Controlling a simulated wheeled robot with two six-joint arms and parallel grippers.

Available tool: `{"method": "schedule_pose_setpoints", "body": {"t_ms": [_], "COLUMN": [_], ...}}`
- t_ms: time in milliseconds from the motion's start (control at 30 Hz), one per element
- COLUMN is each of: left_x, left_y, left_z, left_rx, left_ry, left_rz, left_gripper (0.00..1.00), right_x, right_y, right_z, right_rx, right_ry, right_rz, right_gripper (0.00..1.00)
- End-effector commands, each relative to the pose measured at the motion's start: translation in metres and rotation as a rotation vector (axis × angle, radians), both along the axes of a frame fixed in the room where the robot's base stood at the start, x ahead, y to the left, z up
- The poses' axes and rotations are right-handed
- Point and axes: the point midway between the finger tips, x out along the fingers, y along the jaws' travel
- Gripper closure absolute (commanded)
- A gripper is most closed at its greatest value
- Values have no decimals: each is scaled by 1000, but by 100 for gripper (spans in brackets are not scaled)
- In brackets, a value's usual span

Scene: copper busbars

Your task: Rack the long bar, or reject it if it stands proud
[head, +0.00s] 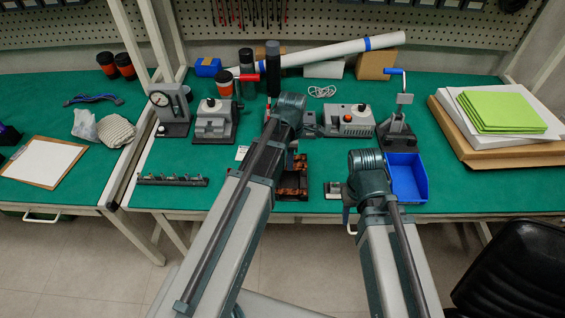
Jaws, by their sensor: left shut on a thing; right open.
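My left gripper (292,118) is at the back middle of the bench, left of the grey box with a red button (347,121). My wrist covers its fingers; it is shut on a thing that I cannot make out. My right gripper (348,205) is open, low at the bench's front edge, left of the blue bin (407,178). Copper-coloured pieces (293,177) lie in a dark tray, partly behind my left arm. A dark slotted rack (172,180) lies at the front left. I cannot make out the long bar.
A dial gauge stand (168,112) and a grey fixture (214,122) stand at the back left. A blue-handled press (397,118) stands behind the bin. Green sheets (498,108) are stacked at the right. Green mat between the rack and tray is mostly clear.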

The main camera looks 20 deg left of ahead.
Motion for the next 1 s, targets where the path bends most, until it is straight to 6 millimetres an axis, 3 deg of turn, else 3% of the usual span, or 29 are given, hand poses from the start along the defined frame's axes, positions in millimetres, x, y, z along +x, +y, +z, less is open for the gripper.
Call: {"method": "schedule_pose_setpoints", "body": {"t_ms": [267,800,1000], "left_x": [0,0,0], "left_y": [0,0,0], "left_z": [-5,-57,-63], "left_rx": [0,0,0], "left_ry": [0,0,0], "left_rz": [-1,0,0], "left_gripper": [100,100,100], "right_x": [0,0,0], "right_y": [0,0,0], "right_z": [-5,-57,-63], "right_rx": [0,0,0], "right_ry": [0,0,0], "right_rz": [0,0,0], "right_gripper": [50,50,50]}}
